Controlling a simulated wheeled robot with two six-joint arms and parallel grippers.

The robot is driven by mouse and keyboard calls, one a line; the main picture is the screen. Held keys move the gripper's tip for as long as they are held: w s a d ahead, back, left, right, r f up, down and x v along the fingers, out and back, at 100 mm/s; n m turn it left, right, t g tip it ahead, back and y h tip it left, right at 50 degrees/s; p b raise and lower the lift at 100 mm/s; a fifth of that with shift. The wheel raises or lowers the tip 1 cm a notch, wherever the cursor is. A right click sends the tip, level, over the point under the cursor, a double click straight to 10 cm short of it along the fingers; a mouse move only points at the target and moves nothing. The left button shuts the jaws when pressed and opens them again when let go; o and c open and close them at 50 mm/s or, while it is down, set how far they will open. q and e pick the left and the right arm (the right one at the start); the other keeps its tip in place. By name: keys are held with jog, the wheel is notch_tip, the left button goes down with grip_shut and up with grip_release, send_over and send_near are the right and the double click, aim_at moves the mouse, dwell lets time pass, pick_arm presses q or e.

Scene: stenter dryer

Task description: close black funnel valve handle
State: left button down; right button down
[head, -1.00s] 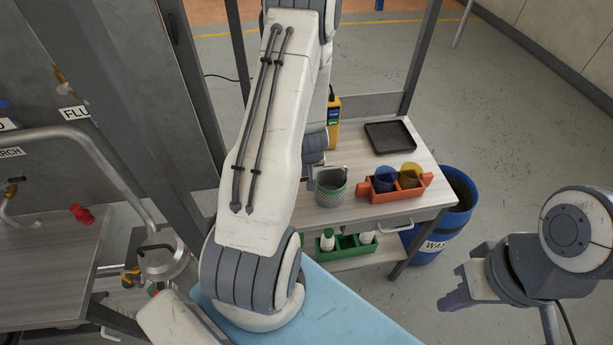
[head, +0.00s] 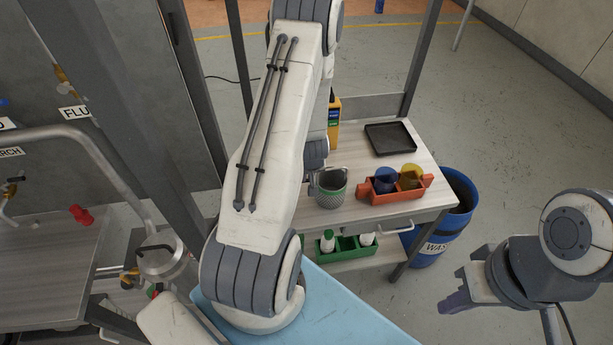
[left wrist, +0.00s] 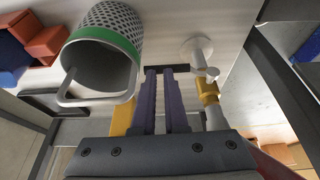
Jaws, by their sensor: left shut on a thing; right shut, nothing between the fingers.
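My left gripper (left wrist: 166,100) shows in the left wrist view, its two dark purple fingers close together. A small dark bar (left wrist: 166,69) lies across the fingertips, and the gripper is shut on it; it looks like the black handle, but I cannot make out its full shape. A white post with a yellow collar (left wrist: 208,92) stands just right of the fingers. In the head view my left arm hides this gripper, and I cannot clearly make out the funnel. My right gripper (head: 456,288) is shut and empty over the floor at the right.
A perforated cup with a green rim (left wrist: 104,50) is close left of the fingers; it also stands on the bench (head: 329,187). Beside it are an orange caddy (head: 395,190) and a black tray (head: 390,139). A blue waste bin (head: 434,250) stands right of the bench.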

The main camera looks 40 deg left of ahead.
pick_arm(q)
jog(key=shift+s+f, duration=0.15)
jog(key=shift+f, duration=0.2)
jog(key=w+p+v, duration=0.1)
jog(key=p+v, duration=0.4)
jog(key=v, duration=1)
jog(key=d+m+h+b, duration=0.5)
jog(key=d+m+b, duration=0.3)
jog(key=d, duration=1.3)
jog(key=s+d+r+m+g+b, duration=0.1)
jog(key=s+d+m+b, duration=0.2)
jog(key=s, duration=0.5)
jog(key=s+d+m+g+b, duration=0.2)
jog(key=s+d+m+b, duration=0.2)
jog(key=s, duration=0.5)
jog(key=shift+s+d+r+m+y, duration=0.25)
jog(key=shift+d+r+m+y, duration=0.25)
jog(key=shift+m, duration=0.6)
jog(key=shift+f, duration=0.1)
